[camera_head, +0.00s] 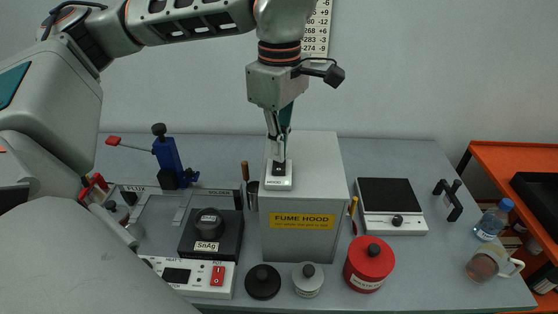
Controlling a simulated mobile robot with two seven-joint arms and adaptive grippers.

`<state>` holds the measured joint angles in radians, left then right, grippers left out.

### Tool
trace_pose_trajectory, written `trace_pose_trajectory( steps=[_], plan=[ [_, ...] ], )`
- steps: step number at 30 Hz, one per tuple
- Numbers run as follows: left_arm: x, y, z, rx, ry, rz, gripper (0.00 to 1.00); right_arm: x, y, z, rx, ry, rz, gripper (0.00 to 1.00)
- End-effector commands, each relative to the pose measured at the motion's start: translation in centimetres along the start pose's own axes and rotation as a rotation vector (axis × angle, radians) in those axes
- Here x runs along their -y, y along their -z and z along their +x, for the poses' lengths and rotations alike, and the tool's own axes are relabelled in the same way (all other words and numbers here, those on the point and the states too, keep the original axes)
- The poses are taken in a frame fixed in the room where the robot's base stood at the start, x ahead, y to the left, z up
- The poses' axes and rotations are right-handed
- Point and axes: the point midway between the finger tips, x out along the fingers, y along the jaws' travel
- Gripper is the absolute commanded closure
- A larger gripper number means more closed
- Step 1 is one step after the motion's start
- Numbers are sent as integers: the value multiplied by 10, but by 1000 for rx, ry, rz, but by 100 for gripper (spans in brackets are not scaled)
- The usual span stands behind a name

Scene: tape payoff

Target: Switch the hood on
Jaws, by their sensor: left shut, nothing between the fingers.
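The fume hood (318,180) is a grey box with a yellow "FUME HOOD" label on its front, standing in the middle of the bench. A small white switch box (278,184) with a dark button or rocker sits on the front left of its top. My left gripper (279,160) points down from above with its fingers shut and empty. Its fingertips are right at the switch, over its dark part. I cannot tell whether they touch it, and they partly hide it. The switch's on or off state cannot be made out. My right gripper is not in view.
Left of the hood stand a blue clamp (172,160), a black SnAg pot (208,226) and a white control unit with a red switch (217,275). In front are a black lidded pot (263,281) and a red canister (368,264).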

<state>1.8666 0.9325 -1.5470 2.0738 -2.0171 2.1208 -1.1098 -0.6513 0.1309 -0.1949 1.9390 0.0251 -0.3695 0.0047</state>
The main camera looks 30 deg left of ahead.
Motion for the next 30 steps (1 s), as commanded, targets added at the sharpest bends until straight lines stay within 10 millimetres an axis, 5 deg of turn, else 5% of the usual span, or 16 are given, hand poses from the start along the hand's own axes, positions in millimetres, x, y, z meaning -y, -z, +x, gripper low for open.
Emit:
trace_pose_trajectory(
  steps=[6, 30],
  plan=[
    [0, 0, -19, 0, 0, 0, 100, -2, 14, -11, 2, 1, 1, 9],
    [0, 0, -62, 0, 0, 0, 100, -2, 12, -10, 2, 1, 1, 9]
  ],
)
